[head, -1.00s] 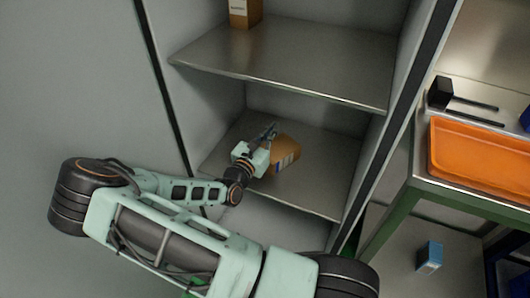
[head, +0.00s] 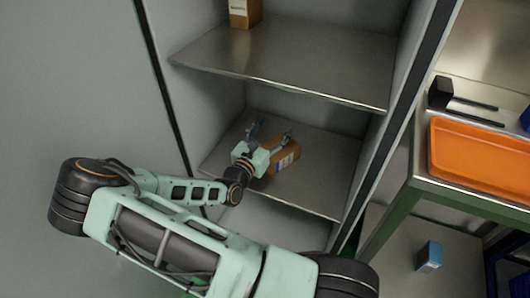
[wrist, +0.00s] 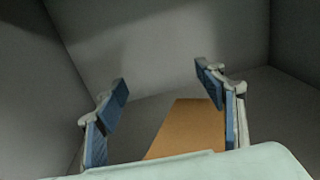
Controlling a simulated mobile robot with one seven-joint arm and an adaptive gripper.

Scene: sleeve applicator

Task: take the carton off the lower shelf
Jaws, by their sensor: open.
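The carton (head: 287,157) is orange-brown with a white and blue label and sits on the lower shelf (head: 325,183) of the grey cabinet. My gripper (head: 273,130) is open over the lower shelf, close to the carton's left side, its two fingers spread apart. In the wrist view, my gripper (wrist: 164,80) shows the carton (wrist: 187,130) between the blue-padded fingers, nearer the right one. The near part of the carton is hidden by the gripper body there. I cannot tell whether the right finger touches it.
Another carton (head: 243,13) stands on the upper shelf (head: 300,62), whose front edge lies above my gripper. Cabinet walls enclose the lower shelf at left, right and back. To the right are a bench with an orange tray (head: 436,160) and a small blue box (head: 429,257) lower down.

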